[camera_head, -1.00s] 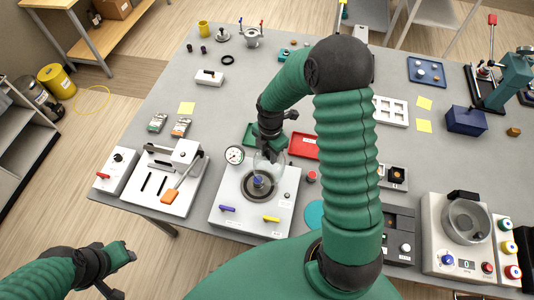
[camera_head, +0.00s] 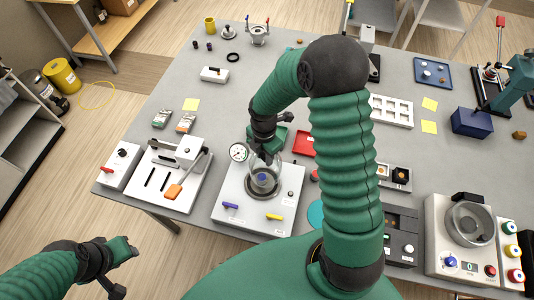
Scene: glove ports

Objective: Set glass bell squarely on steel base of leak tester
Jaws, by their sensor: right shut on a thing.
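The leak tester (camera_head: 235,212) is a pale box near the table's front edge, with a round gauge (camera_head: 239,152), a blue lever and a yellow lever. Its round steel base (camera_head: 262,192) has a blue part at the centre. My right gripper (camera_head: 266,153) is shut on the clear glass bell (camera_head: 279,169) from above. The bell overlaps the steel base in the picture; I cannot tell whether its rim touches or is level. My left gripper (camera_head: 118,268) is low at the left, away from the table; its jaws are unclear.
My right arm hides part of the table.

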